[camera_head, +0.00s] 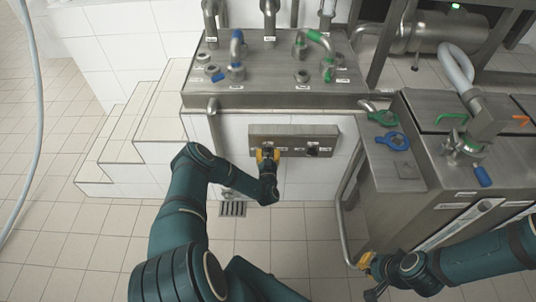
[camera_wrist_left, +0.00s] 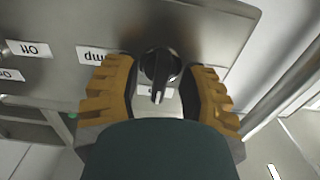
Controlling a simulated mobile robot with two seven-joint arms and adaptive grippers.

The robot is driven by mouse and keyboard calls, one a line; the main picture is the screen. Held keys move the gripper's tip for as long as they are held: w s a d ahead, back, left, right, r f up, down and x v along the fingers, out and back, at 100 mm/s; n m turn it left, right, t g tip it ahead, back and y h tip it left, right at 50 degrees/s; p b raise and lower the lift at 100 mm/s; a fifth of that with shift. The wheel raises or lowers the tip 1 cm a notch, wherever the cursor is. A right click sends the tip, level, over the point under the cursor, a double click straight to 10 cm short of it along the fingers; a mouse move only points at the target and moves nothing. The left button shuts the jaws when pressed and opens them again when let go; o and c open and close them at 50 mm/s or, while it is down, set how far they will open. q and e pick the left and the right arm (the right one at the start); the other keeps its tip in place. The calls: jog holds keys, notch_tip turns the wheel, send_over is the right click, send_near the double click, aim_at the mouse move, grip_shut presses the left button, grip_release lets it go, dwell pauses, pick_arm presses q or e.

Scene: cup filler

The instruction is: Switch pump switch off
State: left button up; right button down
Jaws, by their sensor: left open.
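A steel panel (camera_head: 325,133) on the white tiled wall carries the switches. My left gripper (camera_head: 267,155) is at the left end of this panel. In the left wrist view my left gripper (camera_wrist_left: 158,92) is open, with its yellow ridged fingers on either side of a black rotary knob, the pump switch (camera_wrist_left: 160,65). Its pointer shows, but I cannot tell whether the fingers touch it. A label by it reads partly as pump, upside down. A second dark switch (camera_head: 313,151) is further right on the panel. My right gripper (camera_head: 368,264) is at the lower right, away from the panel, its opening unclear.
Above the panel is a steel counter (camera_head: 270,100) with pipes and blue and green valve handles. Tiled steps (camera_head: 130,140) are at the left. Floor below the panel is clear around a drain (camera_head: 232,209).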

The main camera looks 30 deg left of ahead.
pick_arm(q)
grip_shut()
jog(key=shift+n, duration=0.4)
jog(key=n, duration=0.3)
jog(key=shift+a+n, duration=0.1)
jog(key=shift+n, duration=0.3)
jog(key=n, duration=0.4)
jog(key=shift+n, duration=0.3)
jog(key=n, duration=0.8)
jog(key=shift+a+n, duration=0.1)
jog(key=shift+n, duration=0.2)
